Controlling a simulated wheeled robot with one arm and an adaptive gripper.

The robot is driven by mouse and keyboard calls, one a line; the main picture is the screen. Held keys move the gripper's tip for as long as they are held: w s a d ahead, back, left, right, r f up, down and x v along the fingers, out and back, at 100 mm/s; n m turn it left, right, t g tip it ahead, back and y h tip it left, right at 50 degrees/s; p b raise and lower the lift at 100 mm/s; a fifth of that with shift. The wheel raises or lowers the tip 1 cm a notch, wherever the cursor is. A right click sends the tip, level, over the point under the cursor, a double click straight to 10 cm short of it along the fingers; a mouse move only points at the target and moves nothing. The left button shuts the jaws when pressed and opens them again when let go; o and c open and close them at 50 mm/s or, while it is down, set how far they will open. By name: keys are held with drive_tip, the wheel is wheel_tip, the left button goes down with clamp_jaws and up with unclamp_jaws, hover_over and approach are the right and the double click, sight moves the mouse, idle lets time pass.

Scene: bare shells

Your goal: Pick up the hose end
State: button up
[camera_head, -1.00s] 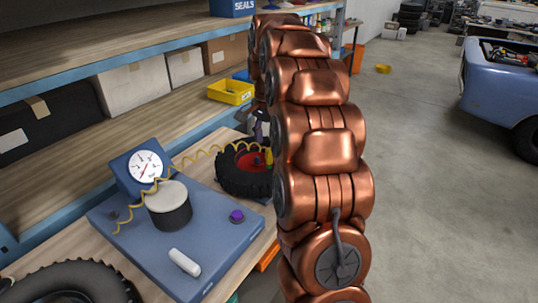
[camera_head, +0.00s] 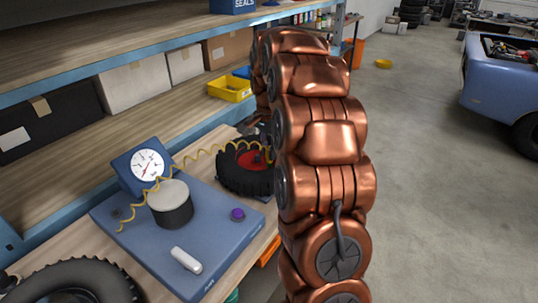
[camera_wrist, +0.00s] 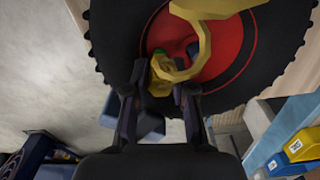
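The yellow coiled hose (camera_head: 200,153) runs from the blue gauge unit (camera_head: 143,163) across to the small black tyre with a red hub (camera_head: 240,181). In the wrist view its coils (camera_wrist: 202,30) loom large in front of the red hub. The yellow hose end (camera_wrist: 161,78) shows near my fingertips, partly covered by them. My gripper (camera_wrist: 163,88) has its two dark fingers apart, one on each side of that yellow piece. I cannot tell whether either finger touches it. In the head view my copper arm hides most of the gripper and the hose end.
The blue base plate carries a black-and-white cylinder (camera_head: 170,204), a purple knob (camera_head: 238,215) and a white cylinder (camera_head: 186,259). A larger tyre (camera_head: 80,281) lies front left. A yellow bin (camera_head: 230,88) stands on the shelf behind. Open floor lies right of my arm.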

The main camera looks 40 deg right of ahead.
sight(268, 148)
clamp_jaws()
drive_tip(key=shift+r+b, duration=0.9)
drive_tip(key=shift+r, duration=0.85)
drive_tip(key=s+d+r+b, duration=0.1)
drive_tip(key=s+b, duration=0.3)
drive_tip(key=s, duration=1.2)
drive_tip(key=shift+d+r+b, duration=0.25)
drive_tip(key=shift+b, duration=0.1)
